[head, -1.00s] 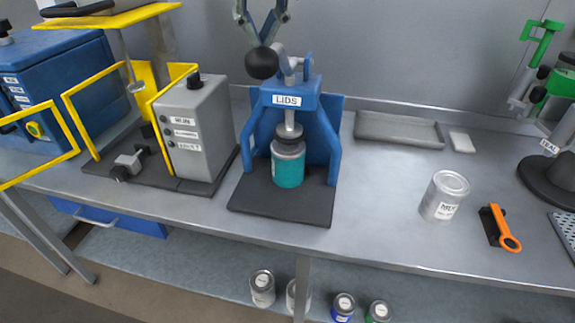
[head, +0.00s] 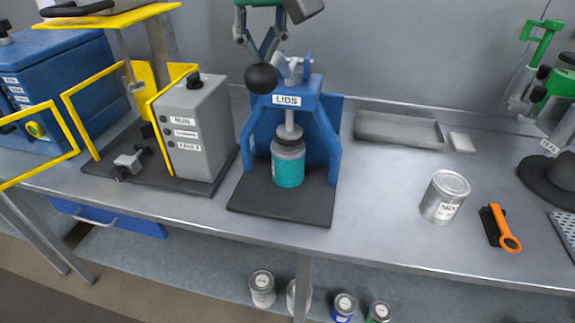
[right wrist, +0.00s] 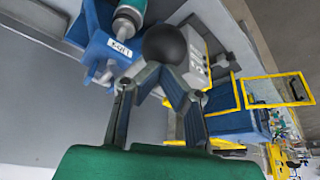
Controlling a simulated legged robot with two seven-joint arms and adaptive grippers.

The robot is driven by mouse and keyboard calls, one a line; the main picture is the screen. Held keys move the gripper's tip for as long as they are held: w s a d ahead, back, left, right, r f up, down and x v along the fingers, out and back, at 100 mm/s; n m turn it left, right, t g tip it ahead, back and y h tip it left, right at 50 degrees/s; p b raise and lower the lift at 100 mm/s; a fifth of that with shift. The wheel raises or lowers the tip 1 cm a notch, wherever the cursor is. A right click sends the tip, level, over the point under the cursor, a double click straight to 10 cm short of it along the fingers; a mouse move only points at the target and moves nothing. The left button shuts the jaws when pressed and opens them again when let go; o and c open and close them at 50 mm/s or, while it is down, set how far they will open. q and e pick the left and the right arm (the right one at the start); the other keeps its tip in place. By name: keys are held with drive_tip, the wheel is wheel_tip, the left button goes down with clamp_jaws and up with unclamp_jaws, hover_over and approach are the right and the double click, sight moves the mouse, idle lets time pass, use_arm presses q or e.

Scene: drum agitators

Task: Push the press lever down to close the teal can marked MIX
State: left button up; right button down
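The teal can (head: 288,171) stands upright on the dark base of the blue press (head: 330,135) labelled LIDS. Its marking is not readable. A grey top and the dark press foot (head: 289,132) sit over it; whether they touch is unclear. The press lever ends in a black ball knob (head: 261,79), in front of the press head. My right gripper (head: 262,60) comes from above, its fingertips drawn together against the knob, not visibly around it. The right wrist view shows the knob (right wrist: 165,44) just beyond the fingertips (right wrist: 162,70). My left gripper is not in view.
A silver can (head: 445,197), an orange-handled tool (head: 507,233) and a grey tray (head: 400,129) are on the bench to the right. A grey control box (head: 196,133) and yellow frames stand left. Several cans sit on the shelf below.

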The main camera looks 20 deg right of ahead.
sight(263, 95)
drive_tip(key=shift+s+a+f, duration=0.1)
drive_tip(key=shift+s+f, duration=0.1)
drive_tip(key=shift+f, duration=0.95)
drive_tip(key=shift+s+f, duration=0.1)
drive_tip(key=shift+f, duration=0.8)
drive_tip(key=shift+a+f, duration=0.1)
drive_tip(key=shift+f, duration=0.95)
drive_tip(key=shift+s+f, duration=0.1)
drive_tip(key=shift+f, duration=1.1)
